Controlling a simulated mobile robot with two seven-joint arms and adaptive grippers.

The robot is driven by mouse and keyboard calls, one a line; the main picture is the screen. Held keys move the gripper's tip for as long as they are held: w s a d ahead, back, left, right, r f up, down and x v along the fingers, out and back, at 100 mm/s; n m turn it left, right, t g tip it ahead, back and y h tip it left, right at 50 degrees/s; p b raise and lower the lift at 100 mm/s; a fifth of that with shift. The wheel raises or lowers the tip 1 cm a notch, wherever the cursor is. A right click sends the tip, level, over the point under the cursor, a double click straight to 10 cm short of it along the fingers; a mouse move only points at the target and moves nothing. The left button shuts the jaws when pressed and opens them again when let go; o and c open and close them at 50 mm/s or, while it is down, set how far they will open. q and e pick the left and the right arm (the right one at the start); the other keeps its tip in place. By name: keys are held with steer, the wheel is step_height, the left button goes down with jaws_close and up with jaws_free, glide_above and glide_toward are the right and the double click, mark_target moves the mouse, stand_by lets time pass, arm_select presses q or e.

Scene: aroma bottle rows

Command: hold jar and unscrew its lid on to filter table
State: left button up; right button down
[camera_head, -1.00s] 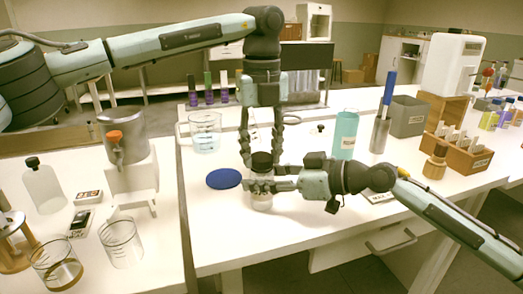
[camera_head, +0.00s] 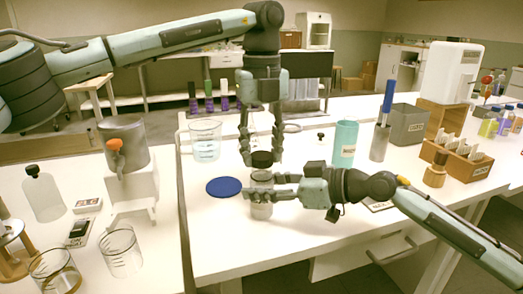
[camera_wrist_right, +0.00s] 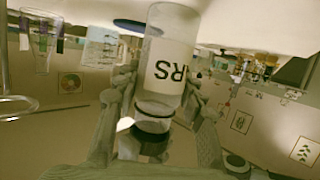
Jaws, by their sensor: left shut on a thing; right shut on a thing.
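The clear glass jar (camera_head: 261,210) is upright above the front of the white middle table (camera_head: 235,245). My right gripper (camera_head: 262,194) is shut around its sides. The black lid (camera_head: 261,158) is just above the jar, between the fingers of my left gripper (camera_head: 262,152), which points down and is shut on it. A narrow gap seems to show between lid and jar. The right wrist view is upside down and shows the jar's white label (camera_wrist_right: 172,70) and the lid (camera_wrist_right: 152,135) below it. Which table is the filter table, I cannot tell.
A round blue disc (camera_head: 224,187) lies left of the jar and a glass beaker (camera_head: 206,140) stands behind it. A teal cylinder (camera_head: 344,145) and a grey bin (camera_head: 408,125) are to the right. The left table carries a pot on a stand (camera_head: 133,190). The middle table's front is clear.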

mark_target(262, 155)
arm_select(q)
steer(key=shift+r, duration=2)
arm_select(e)
steer(key=c, duration=0.8)
jaws_free()
steer(key=shift+c, duration=0.2)
